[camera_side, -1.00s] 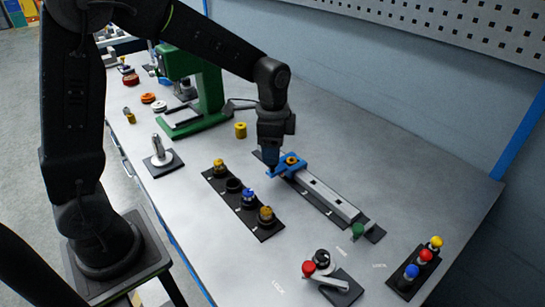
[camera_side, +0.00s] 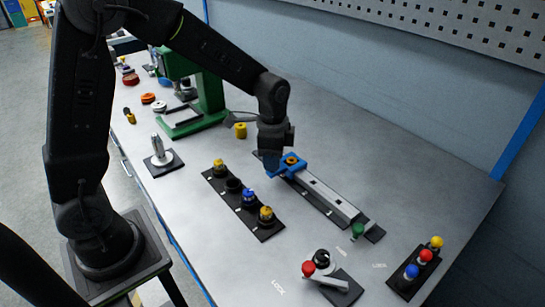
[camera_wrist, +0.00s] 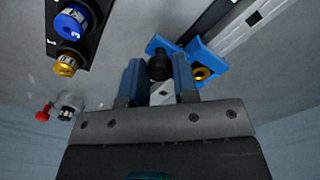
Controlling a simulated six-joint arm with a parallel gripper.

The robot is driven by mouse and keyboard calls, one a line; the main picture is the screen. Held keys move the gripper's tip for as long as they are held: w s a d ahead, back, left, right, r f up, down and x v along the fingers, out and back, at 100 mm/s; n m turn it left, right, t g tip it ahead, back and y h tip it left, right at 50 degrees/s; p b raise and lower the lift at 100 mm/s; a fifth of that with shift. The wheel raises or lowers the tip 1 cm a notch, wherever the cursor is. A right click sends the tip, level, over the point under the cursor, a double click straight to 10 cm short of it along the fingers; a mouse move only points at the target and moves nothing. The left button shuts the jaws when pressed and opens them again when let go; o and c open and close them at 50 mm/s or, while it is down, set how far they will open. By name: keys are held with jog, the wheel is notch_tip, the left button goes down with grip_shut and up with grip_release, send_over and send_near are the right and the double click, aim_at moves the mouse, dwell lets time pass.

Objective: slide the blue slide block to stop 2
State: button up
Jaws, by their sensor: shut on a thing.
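The blue slide block (camera_side: 291,164) sits near the far left end of the rail (camera_side: 330,195) and shows a gold round fitting on top. It also shows in the wrist view (camera_wrist: 210,58), with a black knob (camera_wrist: 159,67) on its side arm. My gripper (camera_side: 271,162) is down at the block's left side. In the wrist view my blue fingers (camera_wrist: 157,64) stand on either side of the black knob and are shut on it. Stop marks are too small to read along the rail. A green knob (camera_side: 358,230) stands near the rail's near right end.
A black plate (camera_side: 265,233) with several coloured knobs lies left of the rail. A red-handled lever (camera_side: 322,270) and a plate of red, yellow and blue buttons (camera_side: 420,262) are at the front. The green press (camera_side: 208,95) stands behind left. Bare bench lies right of the rail.

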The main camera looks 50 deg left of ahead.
grip_shut()
jog(key=d, duration=0.8)
jog(key=o, duration=0.8)
grip_release()
jog(key=shift+c, duration=0.2)
notch_tip(320, 180, up, 14)
